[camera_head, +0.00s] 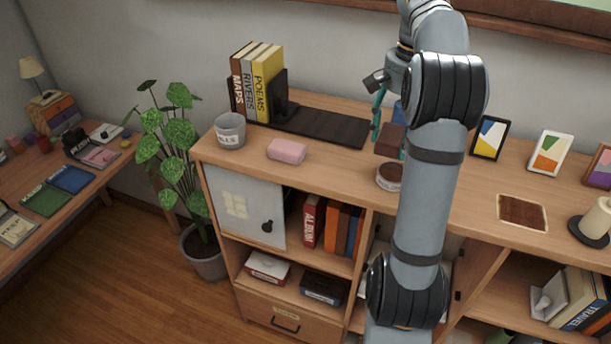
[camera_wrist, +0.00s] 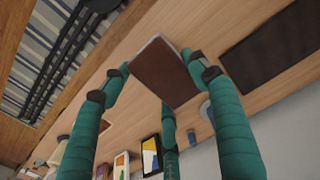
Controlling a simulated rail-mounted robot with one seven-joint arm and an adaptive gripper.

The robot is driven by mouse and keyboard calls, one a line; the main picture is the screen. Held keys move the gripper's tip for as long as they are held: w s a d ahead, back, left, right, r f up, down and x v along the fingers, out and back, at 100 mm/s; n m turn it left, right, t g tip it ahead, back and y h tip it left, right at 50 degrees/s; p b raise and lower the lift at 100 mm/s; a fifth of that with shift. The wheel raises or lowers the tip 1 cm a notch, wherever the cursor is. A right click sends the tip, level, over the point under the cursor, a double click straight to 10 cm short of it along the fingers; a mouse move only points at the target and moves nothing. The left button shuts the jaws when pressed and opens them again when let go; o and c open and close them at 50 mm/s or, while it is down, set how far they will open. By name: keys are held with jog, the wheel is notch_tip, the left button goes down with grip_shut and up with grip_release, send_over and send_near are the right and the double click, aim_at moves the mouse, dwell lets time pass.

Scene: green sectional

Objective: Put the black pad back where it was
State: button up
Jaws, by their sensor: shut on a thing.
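My gripper (camera_head: 390,134) is above the cabinet top, right of the middle of the head view. Its teal fingers are shut on a reddish-brown flat block (camera_head: 391,140), whose brown face and pale edge show in the wrist view (camera_wrist: 163,73). The block is tilted in the wrist view. A long black pad (camera_head: 328,126) lies flat on the cabinet top, left of my gripper and running right from the black bookend. It also shows as a dark rectangle at the right of the wrist view (camera_wrist: 275,45). I cannot tell whether the held block touches the cabinet top.
Upright books (camera_head: 256,82) stand at the left behind a grey mug (camera_head: 230,131) and pink soap (camera_head: 287,151). A round tin (camera_head: 390,177) is just below my gripper. Picture frames (camera_head: 489,138) stand to the right, with a brown mat (camera_head: 522,212) in front.

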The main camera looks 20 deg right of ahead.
send_over(342, 171)
notch_tip(342, 171, down, 6)
jog(key=shift+s+d+f, duration=0.1)
jog(key=shift+d+f, duration=0.05)
jog(key=shift+f, duration=2.2)
jog(key=shift+f, duration=0.15)
jog(key=o, duration=0.6)
jog(key=shift+f+b, duration=0.1)
jog(key=shift+b, duration=0.2)
jog(key=o, duration=0.4)
jog(key=shift+o, duration=0.5)
notch_tip(342, 171, up, 12)
jog(key=p, duration=0.4)
jog(key=shift+r, duration=0.25)
